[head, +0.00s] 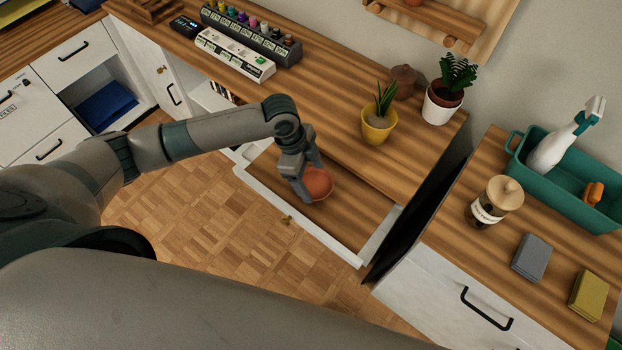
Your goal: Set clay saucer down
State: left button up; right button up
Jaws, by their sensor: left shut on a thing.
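The clay saucer (320,184) is a small round orange-red dish near the middle of the head view. My left gripper (306,190) comes down from above and is shut on the saucer, partly hiding its left side. The saucer is over the lower wooden surface (352,212) with a white frame, in front of the desk top. I cannot tell whether it touches that surface. My right gripper is not in view.
On the desk top stand a yellow pot with a spiky plant (379,122), a white pot with a plant (443,100) and a brown lidded pot (404,80). A dark gap (425,205) separates the right cabinet, which holds a jar (488,208) and a teal caddy (565,185).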

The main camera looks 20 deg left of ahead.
pick_arm(q)
jog(key=shift+f, duration=1.05)
jog(key=o, duration=1.2)
jog(key=shift+o, duration=0.2)
jog(key=shift+r, duration=0.1)
jog(key=shift+a+r, duration=0.15)
jog(key=shift+r, duration=0.35)
jog(key=b+v, duration=0.2)
jog(key=v, duration=0.8)
jog(key=shift+r, duration=0.4)
